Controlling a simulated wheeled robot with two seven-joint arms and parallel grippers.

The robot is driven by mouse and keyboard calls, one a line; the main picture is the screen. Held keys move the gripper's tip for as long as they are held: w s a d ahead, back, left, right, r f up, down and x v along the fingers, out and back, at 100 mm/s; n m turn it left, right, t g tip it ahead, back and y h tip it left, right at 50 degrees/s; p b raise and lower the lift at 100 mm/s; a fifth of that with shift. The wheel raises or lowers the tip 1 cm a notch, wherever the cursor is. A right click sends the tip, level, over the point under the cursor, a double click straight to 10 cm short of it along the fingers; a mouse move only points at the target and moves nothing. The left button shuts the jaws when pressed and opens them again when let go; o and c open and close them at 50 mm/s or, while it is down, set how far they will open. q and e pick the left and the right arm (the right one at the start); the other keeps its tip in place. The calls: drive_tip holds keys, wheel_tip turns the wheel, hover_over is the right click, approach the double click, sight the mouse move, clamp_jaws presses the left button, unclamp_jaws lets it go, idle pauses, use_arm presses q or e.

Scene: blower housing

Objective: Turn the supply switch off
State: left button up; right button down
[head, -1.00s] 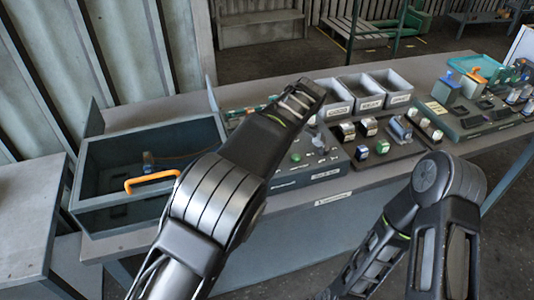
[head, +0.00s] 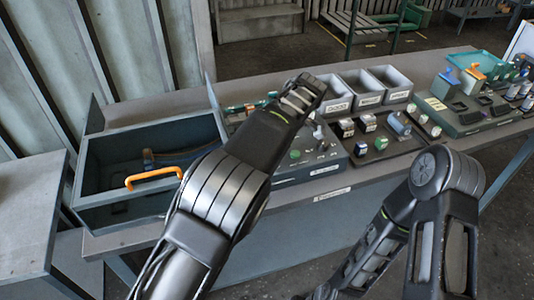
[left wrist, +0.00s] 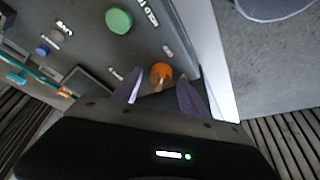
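The grey control panel (head: 312,168) stands on the bench in the head view, partly hidden by my left arm. A green round button (head: 295,154) sits on it, also seen in the left wrist view (left wrist: 118,20). In the left wrist view an orange knob (left wrist: 161,74) lies just beyond and between my left gripper's fingertips (left wrist: 160,88). The fingers are apart with nothing held; whether they touch the knob cannot be told. My right gripper is out of view.
An open drawer-like box (head: 100,213) with an orange handle (head: 153,178) is at the left. Grey bins (head: 390,83) stand behind a tray of small parts (head: 385,152). More devices (head: 470,115) fill the bench's right. In the left wrist view a blue knob (left wrist: 42,50) is farther left.

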use_arm(q)
drive_tip(key=shift+s+d+r, duration=0.1)
drive_tip(key=shift+d+r, duration=0.15)
drive_tip(key=shift+r, duration=0.3)
drive_tip(key=p+v, duration=0.4)
drive_tip(key=v, duration=0.2)
drive_tip(key=shift+r, duration=0.35)
drive_tip(key=shift+s, duration=0.1)
